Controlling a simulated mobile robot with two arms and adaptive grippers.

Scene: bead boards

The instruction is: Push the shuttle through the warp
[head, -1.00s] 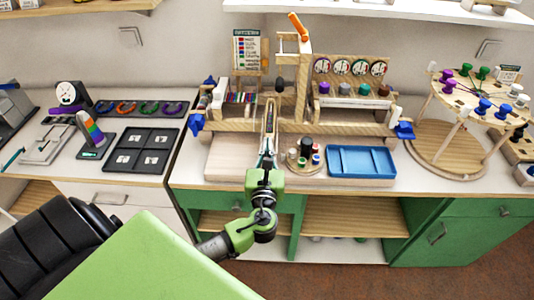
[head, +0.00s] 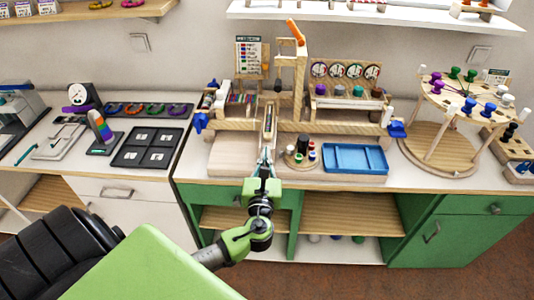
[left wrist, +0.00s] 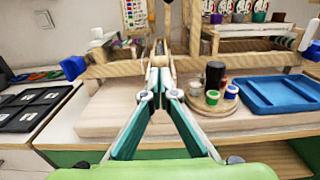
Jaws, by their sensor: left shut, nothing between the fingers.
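A wooden loom frame (head: 340,128) stands on the workbench, with coloured threads (head: 240,97) stretched at its left side. A long, narrow wooden piece, seemingly the shuttle (head: 269,121), points away from me at the loom's front. My left gripper (head: 266,150) is in front of its near end; in the left wrist view the gripper's (left wrist: 159,78) teal fingers meet at the tips with nothing between them. The wooden piece (left wrist: 160,52) rises just beyond the tips; whether they touch it I cannot tell. My right gripper is not in view.
Right of my gripper are a round tray (head: 290,160) of small spools and a blue tray (head: 357,159). A pale wooden board (head: 232,157) lies under and left of the fingers. A round peg stand (head: 440,150) is at the right, a black tray (head: 150,147) at the left.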

